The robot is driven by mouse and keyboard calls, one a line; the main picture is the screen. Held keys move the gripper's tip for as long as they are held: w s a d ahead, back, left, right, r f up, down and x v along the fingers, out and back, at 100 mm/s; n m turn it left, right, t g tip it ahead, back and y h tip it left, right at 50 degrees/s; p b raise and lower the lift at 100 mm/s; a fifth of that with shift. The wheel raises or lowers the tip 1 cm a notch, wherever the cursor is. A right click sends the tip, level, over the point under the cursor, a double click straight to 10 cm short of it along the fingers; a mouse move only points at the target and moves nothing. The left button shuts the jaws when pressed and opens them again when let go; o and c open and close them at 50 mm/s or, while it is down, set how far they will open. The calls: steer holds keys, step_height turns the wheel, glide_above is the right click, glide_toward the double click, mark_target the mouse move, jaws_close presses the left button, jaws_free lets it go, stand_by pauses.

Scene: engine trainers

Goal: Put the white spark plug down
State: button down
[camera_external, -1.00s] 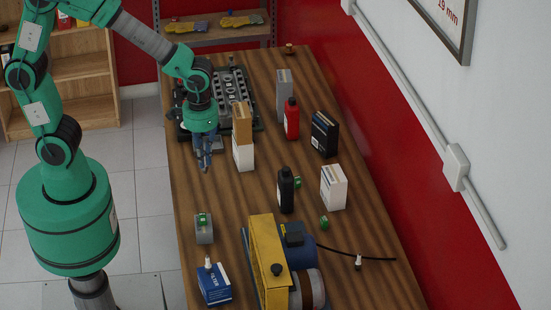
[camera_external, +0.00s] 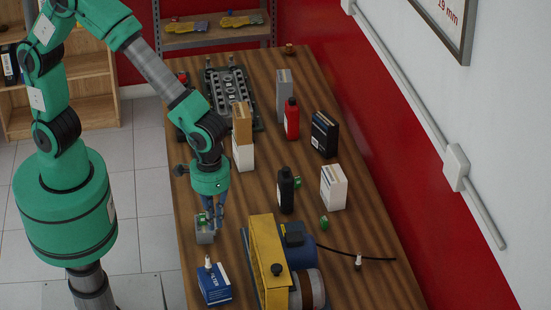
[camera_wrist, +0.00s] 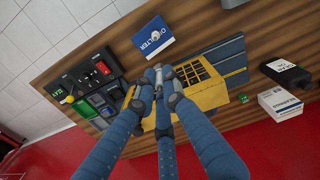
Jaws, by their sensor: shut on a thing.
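My gripper (camera_external: 214,218), with blue fingers, points down above the left side of the wooden table, over or in front of a small grey block with a green part (camera_external: 204,236). In the wrist view its fingertips (camera_wrist: 158,78) are closed together around a small pale piece, which I take to be the white spark plug (camera_wrist: 159,74). The fingers hide most of it, and I cannot make it out in the outside view. A small white-tipped piece (camera_external: 208,261) shows at the blue filter box (camera_external: 214,284).
A yellow and blue machine (camera_external: 264,262) stands right of the filter box. A black bottle (camera_external: 286,190), a white box (camera_external: 333,187) and a small green piece (camera_external: 324,222) stand farther right. Bare wood (camera_external: 188,200) shows along the left edge.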

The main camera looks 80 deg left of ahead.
steer(key=s+d, duration=0.1)
steer(key=d, duration=0.2)
glide_above(217, 279)
step_height(217, 279, down, 5)
steer(key=shift+f, duration=0.15)
steer(key=shift+f, duration=3.1)
steer(key=shift+f, duration=1.9)
steer(key=shift+f, duration=0.1)
